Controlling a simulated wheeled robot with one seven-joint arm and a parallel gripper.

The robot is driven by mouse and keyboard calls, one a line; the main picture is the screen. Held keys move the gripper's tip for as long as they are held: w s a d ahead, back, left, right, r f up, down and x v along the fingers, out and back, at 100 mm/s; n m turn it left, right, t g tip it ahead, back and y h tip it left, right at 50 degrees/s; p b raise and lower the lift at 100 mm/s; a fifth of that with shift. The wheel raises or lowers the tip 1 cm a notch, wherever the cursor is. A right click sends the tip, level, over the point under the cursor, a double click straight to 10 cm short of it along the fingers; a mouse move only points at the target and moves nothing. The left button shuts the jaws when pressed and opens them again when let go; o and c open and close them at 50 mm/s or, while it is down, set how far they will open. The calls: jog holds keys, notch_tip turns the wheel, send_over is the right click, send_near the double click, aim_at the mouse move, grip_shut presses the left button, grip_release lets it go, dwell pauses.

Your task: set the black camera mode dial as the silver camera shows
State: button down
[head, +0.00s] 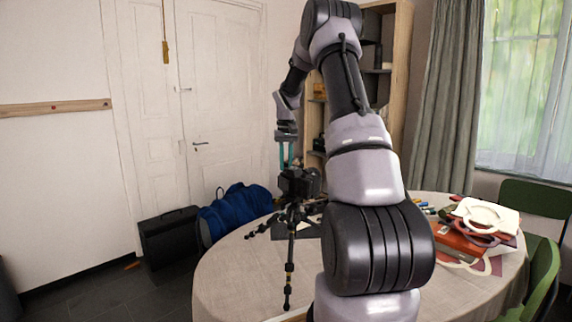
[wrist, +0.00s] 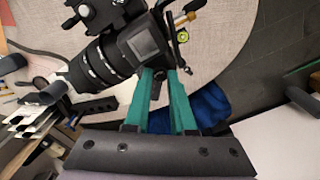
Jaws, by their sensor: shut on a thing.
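The black camera (head: 298,183) stands on a tripod (head: 290,250) over the table. In the wrist view the black camera (wrist: 140,42) shows its long lens pointing left. My gripper (head: 286,164) reaches down to the camera's top from above. In the wrist view the teal fingers of my gripper (wrist: 161,71) come close together at the camera body's edge, shut on the mode dial. The dial itself is hidden by the fingertips, so its setting cannot be read. I cannot make out the silver camera in either view.
The round table (head: 225,275) has bare cloth at the front left. Books and papers (head: 465,240) are piled at its right. A blue bag (head: 237,208) and a black case (head: 168,238) are on the floor behind. A shelf (head: 398,95) stands at the back.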

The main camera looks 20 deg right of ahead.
jog(key=c, duration=0.8)
grip_release()
jog(key=shift+o, duration=0.2)
